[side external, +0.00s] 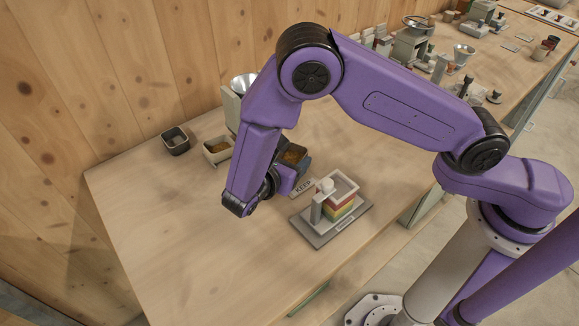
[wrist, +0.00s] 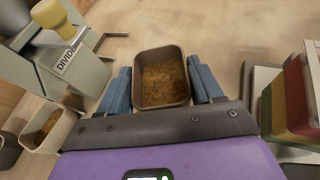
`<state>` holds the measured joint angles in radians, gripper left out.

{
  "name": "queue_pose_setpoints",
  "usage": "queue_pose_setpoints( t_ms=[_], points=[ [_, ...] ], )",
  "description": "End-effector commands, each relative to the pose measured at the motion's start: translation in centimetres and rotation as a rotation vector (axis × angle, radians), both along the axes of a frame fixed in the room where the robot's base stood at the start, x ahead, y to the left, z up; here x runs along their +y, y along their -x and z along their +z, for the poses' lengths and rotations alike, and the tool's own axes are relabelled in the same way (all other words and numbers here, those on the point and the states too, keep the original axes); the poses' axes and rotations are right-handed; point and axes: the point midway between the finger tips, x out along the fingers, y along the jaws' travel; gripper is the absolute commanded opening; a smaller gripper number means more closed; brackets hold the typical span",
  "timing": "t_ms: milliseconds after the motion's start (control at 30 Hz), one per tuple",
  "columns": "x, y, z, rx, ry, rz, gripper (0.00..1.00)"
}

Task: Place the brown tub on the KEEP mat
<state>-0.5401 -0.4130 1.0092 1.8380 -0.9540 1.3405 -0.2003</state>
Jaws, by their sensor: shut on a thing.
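The brown tub (wrist: 161,103), a small open box with grainy brown feed inside, sits between the two blue fingers of my gripper (wrist: 158,72) in the wrist view. The fingers press on its left and right walls, and it looks level. In the side view the tub (side external: 294,154) shows just right of my wrist, partly hidden by it. Whether it touches the table I cannot tell. The KEEP mat shows as a pale strip lettered KEEP (side external: 303,187), just in front of the tub; the rest is hidden by my arm.
A device with red, yellow and green bands (side external: 340,205) stands on a grey base right of the KEEP lettering. A divider machine (wrist: 55,60) stands left of my gripper. A pale tub with feed (side external: 217,150) and a dark tub (side external: 176,140) are at the left. The table's front left is clear.

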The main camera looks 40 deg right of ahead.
Motion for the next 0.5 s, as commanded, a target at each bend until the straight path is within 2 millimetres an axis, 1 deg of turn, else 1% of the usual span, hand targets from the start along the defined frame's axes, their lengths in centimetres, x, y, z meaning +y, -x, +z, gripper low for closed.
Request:
queue_pose_setpoints(
  t_ms=[100, 200, 300, 500],
  points=[
    [0.0, 0.0, -1.6, 0.000, 0.002, -0.001, 0.33],
    [0.0, 0.0, -2.6, 0.001, 0.002, 0.001, 0.33],
    [0.0, 0.0, -3.0, 0.000, 0.000, 0.001, 0.33],
    [0.0, 0.0, -3.0, -0.001, 0.000, 0.001, 0.33]
  ],
)
